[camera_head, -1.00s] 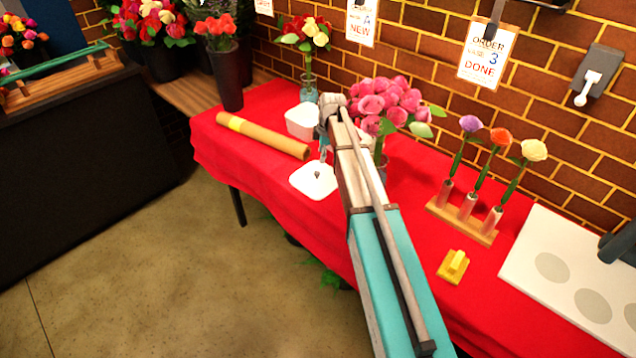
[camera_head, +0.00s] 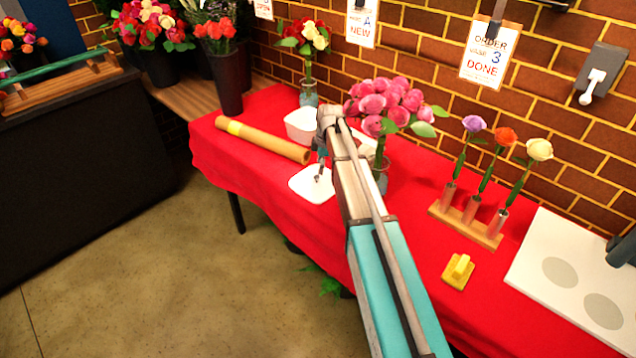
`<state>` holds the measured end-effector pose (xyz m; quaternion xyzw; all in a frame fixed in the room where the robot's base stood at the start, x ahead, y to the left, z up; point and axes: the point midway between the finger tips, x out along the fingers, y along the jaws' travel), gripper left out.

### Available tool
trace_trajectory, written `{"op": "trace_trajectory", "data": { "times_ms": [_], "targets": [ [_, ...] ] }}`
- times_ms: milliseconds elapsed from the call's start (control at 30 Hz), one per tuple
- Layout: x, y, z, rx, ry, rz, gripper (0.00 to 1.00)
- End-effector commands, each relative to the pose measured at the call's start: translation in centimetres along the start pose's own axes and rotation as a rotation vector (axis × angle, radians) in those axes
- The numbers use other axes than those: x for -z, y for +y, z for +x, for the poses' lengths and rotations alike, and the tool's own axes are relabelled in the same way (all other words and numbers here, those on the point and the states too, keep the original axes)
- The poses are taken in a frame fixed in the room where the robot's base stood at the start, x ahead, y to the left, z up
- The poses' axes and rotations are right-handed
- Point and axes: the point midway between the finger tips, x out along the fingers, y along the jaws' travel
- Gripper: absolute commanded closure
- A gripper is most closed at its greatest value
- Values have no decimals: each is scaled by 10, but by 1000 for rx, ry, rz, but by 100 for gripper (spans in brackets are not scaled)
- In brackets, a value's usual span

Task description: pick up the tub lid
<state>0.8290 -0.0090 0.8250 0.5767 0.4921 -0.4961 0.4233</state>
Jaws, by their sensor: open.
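The tub lid (camera_head: 306,187) is a white, rounded square plate lying flat on the red table near its front edge. A small dark knob shows at its middle. My gripper (camera_head: 319,172) is open and points down right over the lid, close to the knob. Whether the fingertips touch the knob I cannot tell at this size. My arm comes in from the lower right and hides part of the table beside the lid. The white tub (camera_head: 300,124) stands behind the lid, partly hidden by my arm.
A brown paper roll (camera_head: 262,139) lies left of the lid. A vase with pink flowers (camera_head: 388,104) stands close right of my arm. A wooden rack (camera_head: 466,222) with three flowers and a yellow block (camera_head: 458,271) are farther right. A slim vase (camera_head: 309,92) stands behind the tub.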

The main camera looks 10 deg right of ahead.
Motion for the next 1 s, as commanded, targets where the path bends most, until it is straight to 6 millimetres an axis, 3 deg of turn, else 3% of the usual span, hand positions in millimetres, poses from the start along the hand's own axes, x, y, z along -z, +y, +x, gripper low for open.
{"op": "trace_trajectory", "data": {
  "times_ms": [700, 1000],
  "targets": [
    [5, -1, 48, 0, 0, 0, 30],
    [6, -2, 52, 0, 0, 0, 30]
  ]
}}
